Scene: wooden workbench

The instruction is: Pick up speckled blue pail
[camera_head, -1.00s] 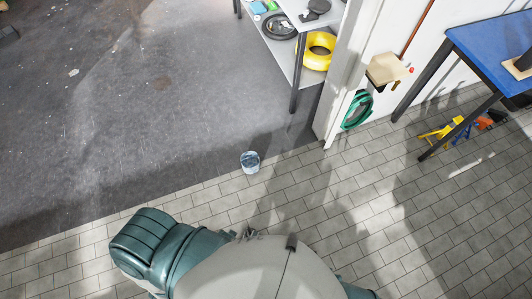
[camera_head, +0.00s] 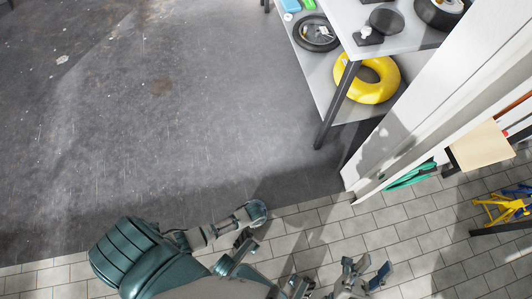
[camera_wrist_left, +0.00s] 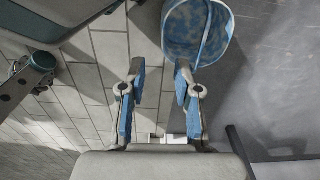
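The speckled blue pail (camera_wrist_left: 192,38) shows large at the top of the left wrist view, its mouth facing the camera. My right gripper (camera_head: 365,268) is open and empty over the tiles, right of the pail.
A shelf table (camera_head: 325,120) with a yellow ring (camera_head: 366,90) stands at the upper right. A white door frame (camera_head: 420,110), a green hose (camera_head: 410,177) and a yellow stand (camera_head: 502,209) are at the right. The dark floor at the left is clear.

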